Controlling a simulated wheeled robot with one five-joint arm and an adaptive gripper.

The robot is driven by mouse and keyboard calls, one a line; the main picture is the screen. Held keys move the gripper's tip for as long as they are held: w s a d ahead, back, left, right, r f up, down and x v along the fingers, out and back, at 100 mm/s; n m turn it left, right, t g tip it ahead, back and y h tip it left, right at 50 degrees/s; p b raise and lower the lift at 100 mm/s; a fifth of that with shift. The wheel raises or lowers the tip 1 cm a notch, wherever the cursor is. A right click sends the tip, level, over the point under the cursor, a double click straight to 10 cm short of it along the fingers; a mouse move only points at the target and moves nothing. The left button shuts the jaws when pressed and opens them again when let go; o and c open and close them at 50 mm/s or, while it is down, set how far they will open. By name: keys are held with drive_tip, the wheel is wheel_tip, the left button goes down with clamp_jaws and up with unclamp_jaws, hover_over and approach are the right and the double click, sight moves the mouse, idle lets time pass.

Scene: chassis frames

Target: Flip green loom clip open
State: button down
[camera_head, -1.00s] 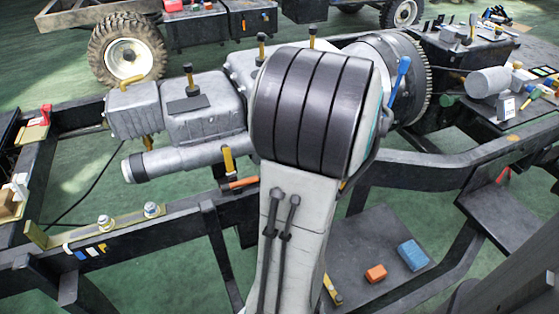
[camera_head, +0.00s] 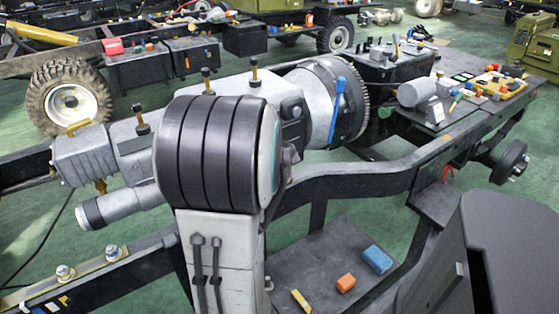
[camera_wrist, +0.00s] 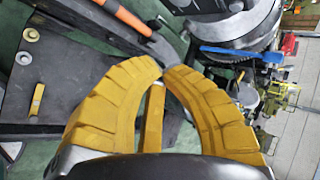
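My gripper (camera_wrist: 162,70) shows in the wrist view as two thick yellow ridged fingers that curve in until their tips nearly meet. Nothing is seen pinched at the tips. A narrow yellow bar (camera_wrist: 153,118) shows in the gap between the fingers; I cannot tell whether they touch it. In the head view my arm covers the middle and hides the gripper. A small green piece (camera_head: 386,111) sits on the chassis right of the flywheel; it may be the green loom clip, but it is too small to tell if it is open or shut.
A grey engine and gearbox (camera_head: 255,95) lie along the black chassis frame (camera_head: 365,182). A blue-handled lever (camera_head: 337,95) stands at the flywheel. An orange-handled hammer (camera_wrist: 125,18) shows in the wrist view.

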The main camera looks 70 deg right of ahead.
drive_tip(key=d+r+p+x, duration=0.1)
drive_tip(key=r+x, duration=0.1)
drive_tip(key=x, duration=1)
drive_tip(key=shift+w+d, duration=0.25)
drive_tip(key=shift+d, duration=0.35)
drive_tip(key=shift+s+p, duration=0.1)
drive_tip(key=shift+p, duration=0.25)
